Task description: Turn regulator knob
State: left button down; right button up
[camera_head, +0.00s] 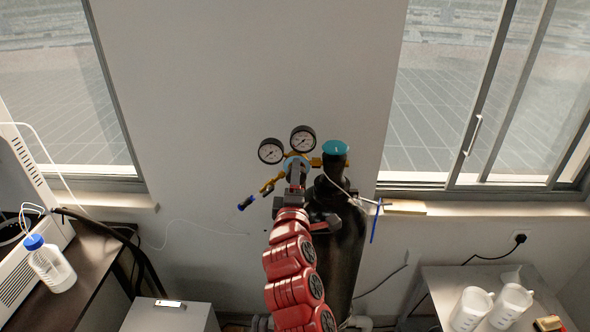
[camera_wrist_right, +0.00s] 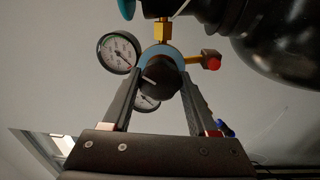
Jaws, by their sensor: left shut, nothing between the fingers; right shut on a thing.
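The regulator (camera_head: 316,162) sits by the top of a dark gas cylinder (camera_head: 346,250), with two round dial gauges (camera_head: 271,151) beside and above it. In the right wrist view, the black round regulator knob (camera_wrist_right: 160,76) with a pale pointer mark sits in front of a blue-grey regulator body. My right gripper (camera_head: 297,170) reaches up to the regulator at the end of a red arm and hides the knob in the head view. Its two fingers (camera_wrist_right: 161,78) stand on either side of the knob and are shut on it. I cannot make out my left gripper.
A teal cap (camera_head: 335,147) tops the cylinder. A bottle with a blue lid (camera_head: 49,266) stands on the left bench, and white containers (camera_head: 470,308) stand on the right table. Wall and windows lie behind.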

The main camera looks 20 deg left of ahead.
jog(key=n+p, duration=0.2)
jog(key=shift+r+n, duration=0.2)
jog(key=shift+n, duration=0.2)
jog(key=shift+f+n+p, duration=0.15)
jog(key=shift+n+p, duration=0.6)
jog(key=shift+n, duration=0.55)
jog(key=shift+y, duration=0.3)
jog(key=o, duration=1.4)
jog(key=shift+c, duration=0.2)
